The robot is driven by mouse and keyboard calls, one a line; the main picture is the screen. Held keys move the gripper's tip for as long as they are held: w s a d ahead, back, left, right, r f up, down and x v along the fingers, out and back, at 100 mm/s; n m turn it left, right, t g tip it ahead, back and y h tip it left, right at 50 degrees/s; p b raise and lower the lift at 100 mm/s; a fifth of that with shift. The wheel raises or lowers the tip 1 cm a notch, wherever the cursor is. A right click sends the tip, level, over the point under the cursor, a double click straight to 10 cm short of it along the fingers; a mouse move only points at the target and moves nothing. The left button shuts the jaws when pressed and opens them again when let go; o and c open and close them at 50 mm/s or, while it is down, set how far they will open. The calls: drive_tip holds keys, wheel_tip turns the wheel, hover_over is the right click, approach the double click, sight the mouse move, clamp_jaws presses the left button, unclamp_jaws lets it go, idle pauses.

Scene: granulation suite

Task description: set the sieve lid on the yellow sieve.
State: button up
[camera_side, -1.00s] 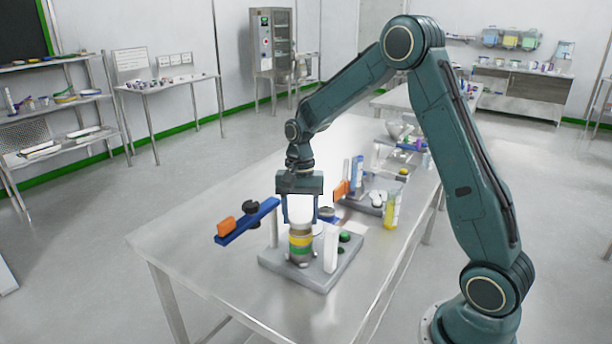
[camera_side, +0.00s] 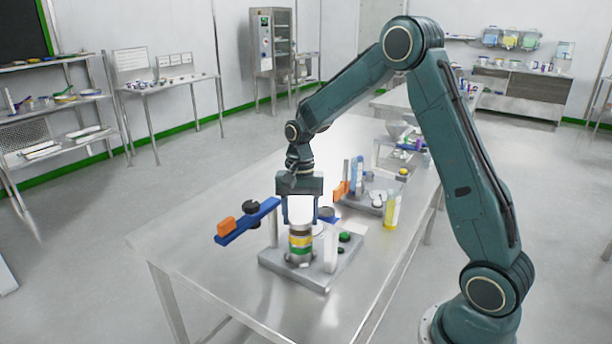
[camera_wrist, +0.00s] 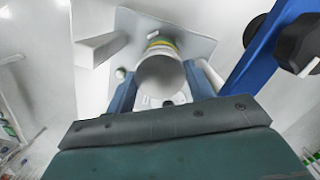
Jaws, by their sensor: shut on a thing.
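My gripper (camera_side: 301,218) points straight down over the sieve stack, its fingers shut on the white sieve lid (camera_side: 300,208). In the wrist view, the lid (camera_wrist: 160,76) is a pale round shape between the two blue fingers. The yellow sieve (camera_side: 300,242) shows as a yellow band directly under the lid, with a green band (camera_side: 300,251) below it. A bit of yellow also shows past the lid in the wrist view. I cannot tell whether the lid touches the sieve or is just above it.
The stack stands on a grey base plate (camera_side: 318,272) with white posts. A blue bar (camera_side: 250,220) with an orange block and black knob reaches out to the left. A yellow bottle (camera_side: 391,211) and a second grey fixture stand behind right. The table's front left is clear.

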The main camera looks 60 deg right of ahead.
sight(300, 217)
drive_tip(key=shift+f, duration=0.8)
idle(1.4)
drive_tip(key=o, duration=1.1)
drive_tip(key=shift+o, duration=0.3)
drive_tip(key=shift+o, duration=1.2)
drive_tip(key=shift+r, duration=0.2)
drive_tip(key=shift+r, duration=3.8)
